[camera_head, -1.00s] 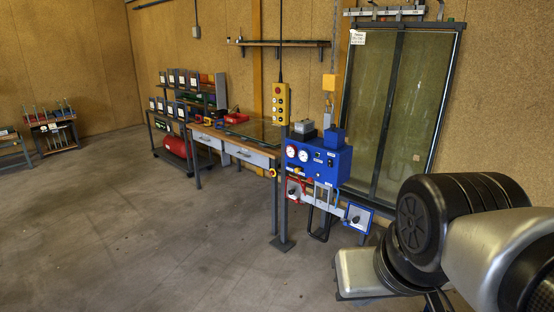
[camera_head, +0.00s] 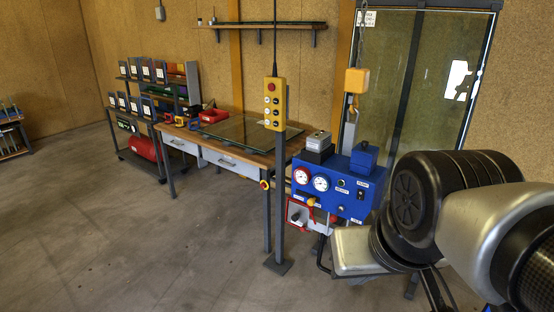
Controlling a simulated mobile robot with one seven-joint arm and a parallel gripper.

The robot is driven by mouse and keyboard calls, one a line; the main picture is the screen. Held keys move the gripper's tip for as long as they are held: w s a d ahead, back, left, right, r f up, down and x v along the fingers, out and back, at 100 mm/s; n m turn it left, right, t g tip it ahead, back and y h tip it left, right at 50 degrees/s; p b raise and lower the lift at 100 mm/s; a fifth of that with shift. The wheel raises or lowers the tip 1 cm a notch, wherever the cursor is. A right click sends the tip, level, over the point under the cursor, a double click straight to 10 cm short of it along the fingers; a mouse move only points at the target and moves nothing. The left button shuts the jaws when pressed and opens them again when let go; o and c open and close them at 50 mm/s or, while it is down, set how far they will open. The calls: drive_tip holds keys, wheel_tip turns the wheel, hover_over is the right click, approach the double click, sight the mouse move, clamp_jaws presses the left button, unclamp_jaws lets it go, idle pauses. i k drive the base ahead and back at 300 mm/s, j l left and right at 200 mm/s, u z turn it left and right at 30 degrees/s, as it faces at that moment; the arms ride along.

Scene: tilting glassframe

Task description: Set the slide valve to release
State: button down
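The blue control box (camera_head: 338,187) stands to the right of the workbench, with two round white gauges (camera_head: 311,179) and small labelled controls on its front. A yellow-orange part (camera_head: 310,202) sticks out low on the box. Below it is a white plate with a red frame and a dark knob (camera_head: 297,215). I cannot tell which of these is the slide valve or read its position; the labels are too small. My arm fills the lower right and covers the area below and right of the box. My gripper's fingers do not show.
A wooden workbench (camera_head: 220,150) with a glass pane stands left of the box. A yellow button pendant (camera_head: 275,104) and a grey post (camera_head: 279,205) stand in front of it. A tilted glass frame (camera_head: 418,80) is behind. The floor (camera_head: 130,240) at left is clear.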

sight(310, 202)
drive_tip(key=i+j, duration=0.3)
drive_tip(key=i, duration=0.25)
drive_tip(key=i+j+z, duration=0.15)
drive_tip(key=i+j, duration=0.2)
drive_tip(key=i, duration=0.25)
drive_tip(key=i+z, duration=0.2)
drive_tip(key=k+u, duration=0.2)
